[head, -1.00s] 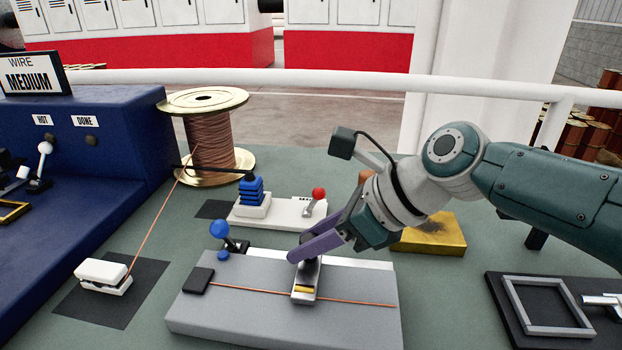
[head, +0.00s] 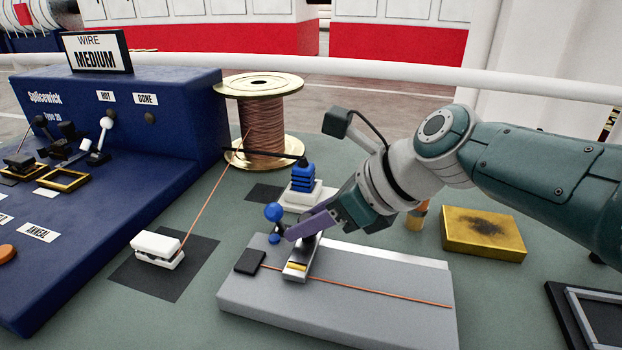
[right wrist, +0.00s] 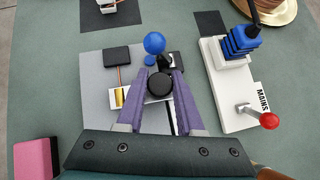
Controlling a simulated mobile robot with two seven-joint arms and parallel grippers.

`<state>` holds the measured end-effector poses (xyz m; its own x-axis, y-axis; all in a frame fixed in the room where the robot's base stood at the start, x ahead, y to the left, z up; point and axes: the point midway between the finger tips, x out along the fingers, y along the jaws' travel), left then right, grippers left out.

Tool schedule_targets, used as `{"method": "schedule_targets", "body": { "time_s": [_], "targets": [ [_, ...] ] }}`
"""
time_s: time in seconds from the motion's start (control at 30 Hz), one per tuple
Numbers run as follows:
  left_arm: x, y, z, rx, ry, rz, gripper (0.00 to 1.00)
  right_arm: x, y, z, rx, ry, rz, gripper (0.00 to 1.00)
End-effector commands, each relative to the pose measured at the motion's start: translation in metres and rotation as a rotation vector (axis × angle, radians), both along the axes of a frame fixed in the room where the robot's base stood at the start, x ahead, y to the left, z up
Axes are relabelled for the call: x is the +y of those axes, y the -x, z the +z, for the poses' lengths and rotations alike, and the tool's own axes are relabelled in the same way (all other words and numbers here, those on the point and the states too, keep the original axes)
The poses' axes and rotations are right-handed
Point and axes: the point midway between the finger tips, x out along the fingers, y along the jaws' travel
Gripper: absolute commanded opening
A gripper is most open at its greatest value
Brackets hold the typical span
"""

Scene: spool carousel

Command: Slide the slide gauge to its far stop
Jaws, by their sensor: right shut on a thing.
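The slide gauge is a silver slider (head: 299,262) with a yellow window and a black knob (right wrist: 159,84) on top. It sits on a grey board (head: 380,272), across a copper wire (head: 370,291), near the board's left end. A short stretch of wire shows between the slider and a black block (head: 250,261). My right gripper (head: 304,231), with purple fingers, is shut around the knob, which shows between the fingertips in the right wrist view. My left gripper is not in view.
A blue-ball lever (head: 273,213) stands close beyond the slider. Behind it is a blue clamp (head: 303,180) on a white base. A white wire clamp (head: 157,250) lies left of the board. A yellow pad (head: 483,233) lies to the right. A copper spool (head: 264,122) stands behind.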

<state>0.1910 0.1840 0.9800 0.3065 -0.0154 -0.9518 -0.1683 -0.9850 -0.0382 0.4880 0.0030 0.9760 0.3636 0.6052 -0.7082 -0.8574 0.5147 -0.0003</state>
Motion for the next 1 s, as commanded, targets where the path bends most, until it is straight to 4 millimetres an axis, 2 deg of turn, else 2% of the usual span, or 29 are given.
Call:
{"method": "schedule_targets", "body": {
  "time_s": [0.03, 0.27, 0.3, 0.53, 0.63, 0.9, 1.0],
  "targets": [
    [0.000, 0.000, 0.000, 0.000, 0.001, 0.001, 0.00, 0.002, 0.000, 0.003, -0.002, -0.007, 0.001, 0.39],
    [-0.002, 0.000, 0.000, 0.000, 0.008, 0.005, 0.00, 0.001, 0.000, 0.002, -0.001, -0.004, 0.000, 0.65],
    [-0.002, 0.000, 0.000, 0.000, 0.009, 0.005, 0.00, 0.001, 0.000, 0.001, 0.000, -0.003, 0.000, 0.66],
    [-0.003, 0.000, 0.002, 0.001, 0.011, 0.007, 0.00, 0.000, 0.000, 0.002, 0.000, -0.002, -0.001, 0.66],
    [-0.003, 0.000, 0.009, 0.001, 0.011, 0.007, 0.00, -0.003, 0.001, 0.008, 0.000, -0.002, -0.001, 0.66],
    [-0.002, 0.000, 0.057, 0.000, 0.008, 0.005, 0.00, -0.028, 0.016, 0.043, 0.000, -0.003, -0.003, 0.66],
    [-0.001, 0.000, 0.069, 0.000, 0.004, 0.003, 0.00, -0.039, 0.024, 0.053, 0.000, -0.002, -0.001, 0.66]
  ]
}}
